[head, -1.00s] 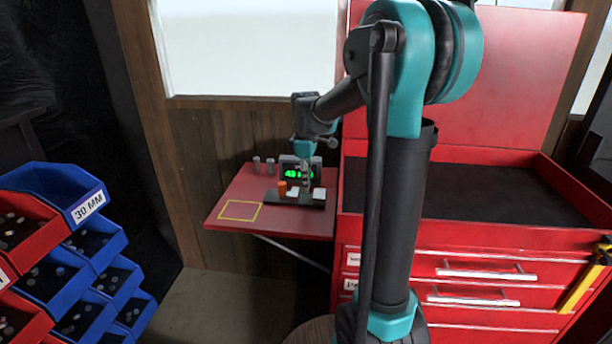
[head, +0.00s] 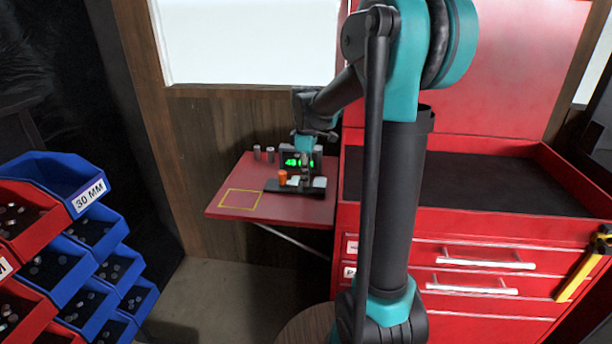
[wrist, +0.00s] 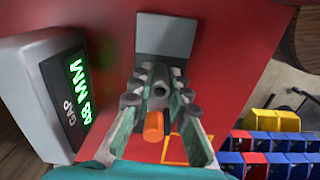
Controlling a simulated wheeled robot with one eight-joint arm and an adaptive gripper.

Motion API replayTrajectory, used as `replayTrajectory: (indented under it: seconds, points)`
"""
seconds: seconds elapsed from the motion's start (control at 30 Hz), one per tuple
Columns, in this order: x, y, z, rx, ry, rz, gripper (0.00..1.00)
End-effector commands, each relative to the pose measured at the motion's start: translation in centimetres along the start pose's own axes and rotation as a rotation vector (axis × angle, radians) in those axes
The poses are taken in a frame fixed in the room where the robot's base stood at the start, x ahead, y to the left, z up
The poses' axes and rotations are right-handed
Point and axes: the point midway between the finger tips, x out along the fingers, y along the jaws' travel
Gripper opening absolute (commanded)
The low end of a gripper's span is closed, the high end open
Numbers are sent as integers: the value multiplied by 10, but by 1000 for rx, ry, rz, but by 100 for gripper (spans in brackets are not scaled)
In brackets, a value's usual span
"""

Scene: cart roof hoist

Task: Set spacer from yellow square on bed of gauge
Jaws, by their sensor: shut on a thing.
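My gripper (wrist: 160,84) is shut on a grey, hollow-ended cylinder, the spacer (wrist: 159,94). In the head view my gripper (head: 305,178) is over the black bed (head: 272,187) of the gauge, and the spacer there is too small to make out. Whether the spacer touches the bed is unclear. The gauge's display (head: 299,161) glows green; in the wrist view the display (wrist: 72,95) reads 48 MM, GAP. An orange cylinder (head: 283,176) stands at the bed's left; it also shows in the wrist view (wrist: 153,126). The yellow square (head: 240,199) is empty.
A pale block (head: 320,182) sits at the bed's right. A red tool cabinet (head: 470,220) stands close to the right, and blue and red bins (head: 65,245) at the left.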

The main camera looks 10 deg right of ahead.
Motion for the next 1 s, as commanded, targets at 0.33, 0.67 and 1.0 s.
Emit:
replayTrajectory:
  seconds: [0.33, 0.67, 1.0]
  points:
    - [3, 0, 0, 0, 0, 0, 0]
    - [3, 0, 0, 0, 0, 0, 40]
    - [-2, 0, 0, 0, 0, 0, 40]
